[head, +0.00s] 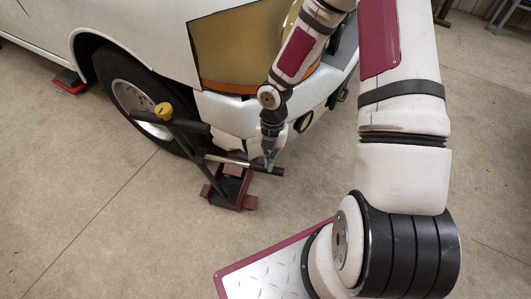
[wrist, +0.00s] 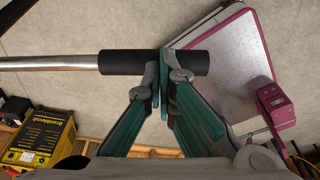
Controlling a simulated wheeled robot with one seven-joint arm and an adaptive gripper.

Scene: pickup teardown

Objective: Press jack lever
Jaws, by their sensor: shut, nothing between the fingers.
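A dark red and black floor jack (head: 229,188) stands on the floor beside the front wheel of the white pickup. Its lever, a silver rod with a black grip (head: 273,171), sticks out to the right. In the wrist view the silver rod (wrist: 50,62) enters from the left, and the black grip (wrist: 120,62) ends right of my fingertips. My gripper (head: 269,164) is at the black grip; its teal fingers also show in the wrist view (wrist: 165,75). The fingers are shut and empty. The tips overlap the grip in the picture; I cannot tell whether they touch it.
The pickup's wheel (head: 132,97) and bumper (head: 226,113) are close behind. A yellow box (wrist: 40,140) shows lower left in the wrist view. Open floor lies in front of the jack.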

